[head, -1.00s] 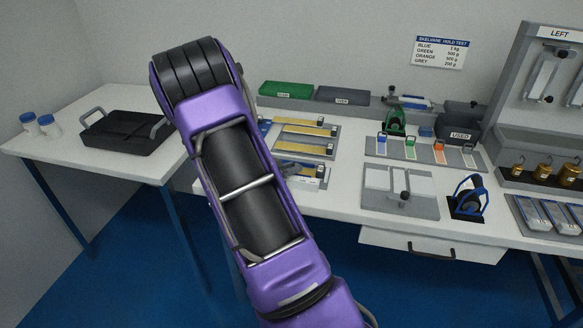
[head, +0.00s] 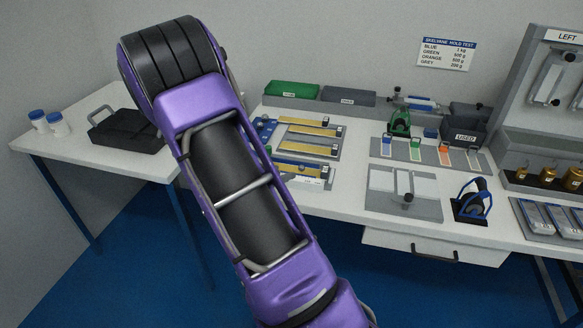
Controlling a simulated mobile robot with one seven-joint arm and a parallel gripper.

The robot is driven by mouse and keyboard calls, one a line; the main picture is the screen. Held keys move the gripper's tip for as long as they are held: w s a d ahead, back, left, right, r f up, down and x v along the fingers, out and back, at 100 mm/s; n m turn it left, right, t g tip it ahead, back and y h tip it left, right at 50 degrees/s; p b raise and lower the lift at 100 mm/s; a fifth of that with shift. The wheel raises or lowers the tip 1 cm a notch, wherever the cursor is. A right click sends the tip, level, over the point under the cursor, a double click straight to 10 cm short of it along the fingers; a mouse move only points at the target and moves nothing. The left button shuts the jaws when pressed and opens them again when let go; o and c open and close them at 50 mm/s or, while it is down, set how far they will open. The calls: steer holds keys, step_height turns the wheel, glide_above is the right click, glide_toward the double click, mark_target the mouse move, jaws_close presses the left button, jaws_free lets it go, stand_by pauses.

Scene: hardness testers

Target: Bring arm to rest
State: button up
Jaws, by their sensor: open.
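My purple arm rises from the bottom of the head view and leans to the upper left. It ends in view at a thick black ribbed joint in front of the wall and the side table. My gripper does not show; it is hidden or outside the view. Nothing held can be seen.
A side table (head: 101,163) at left bears a black tray (head: 127,131) and two blue-lidded jars (head: 48,122). The workbench (head: 345,195) carries coloured samples, a green tester (head: 400,123), a blue-handled tool (head: 473,200) and brass weights (head: 547,174). Blue floor (head: 150,245) lies open between them.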

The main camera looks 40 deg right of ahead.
steer(key=p+v, duration=0.1)
steer(key=v, duration=0.8)
